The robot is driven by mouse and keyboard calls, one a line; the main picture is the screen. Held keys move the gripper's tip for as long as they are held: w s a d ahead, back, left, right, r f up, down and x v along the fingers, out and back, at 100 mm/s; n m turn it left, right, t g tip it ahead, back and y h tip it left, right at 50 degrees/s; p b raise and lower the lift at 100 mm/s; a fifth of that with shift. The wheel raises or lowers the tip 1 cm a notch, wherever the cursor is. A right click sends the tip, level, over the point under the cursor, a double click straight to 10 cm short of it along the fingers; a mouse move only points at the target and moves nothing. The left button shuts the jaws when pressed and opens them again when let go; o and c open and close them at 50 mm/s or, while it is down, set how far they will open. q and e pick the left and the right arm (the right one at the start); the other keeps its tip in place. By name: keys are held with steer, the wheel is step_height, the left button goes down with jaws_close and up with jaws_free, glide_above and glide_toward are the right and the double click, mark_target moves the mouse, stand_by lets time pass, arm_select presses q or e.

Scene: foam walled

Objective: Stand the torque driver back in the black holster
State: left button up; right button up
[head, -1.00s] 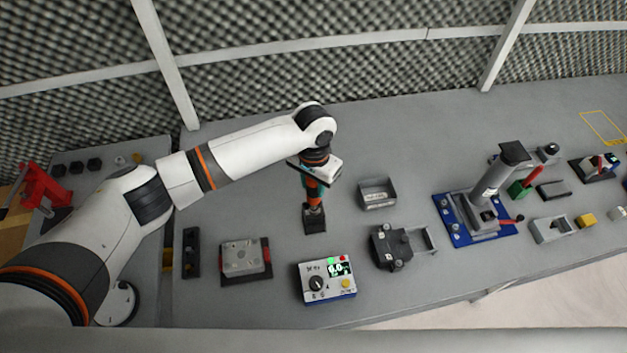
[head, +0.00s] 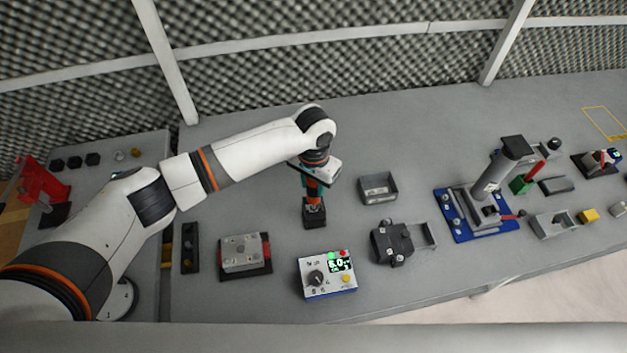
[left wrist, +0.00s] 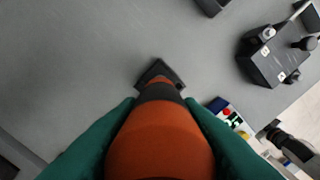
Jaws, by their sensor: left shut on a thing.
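The torque driver (head: 313,189) has an orange body with a dark lower end. My left gripper (head: 308,177) is shut on it and holds it roughly upright, nose down. The left wrist view shows the orange driver (left wrist: 160,142) between the green fingers of the left gripper (left wrist: 160,125). The black holster (head: 315,220) stands on the bench directly below the driver. In the left wrist view the driver's dark nose covers most of the holster (left wrist: 158,70). The nose meets the holster's top in the picture; how deep it sits is hidden. My right gripper is not in view.
A controller box (head: 328,275) with a lit display stands in front of the holster. A grey tray (head: 378,188) and a dark fixture (head: 390,243) are to its right. A grey block (head: 243,252) is front left. A blue-based press (head: 475,215) stands farther right. Bench behind is clear.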

mark_target(313, 193)
arm_select(q)
steer(key=shift+f+b, duration=1)
steer(key=shift+f, duration=1.2)
steer(key=o, duration=1.1)
step_height(313, 193, up, 11)
steer(key=b, duration=0.3)
steer(key=shift+r, duration=0.55)
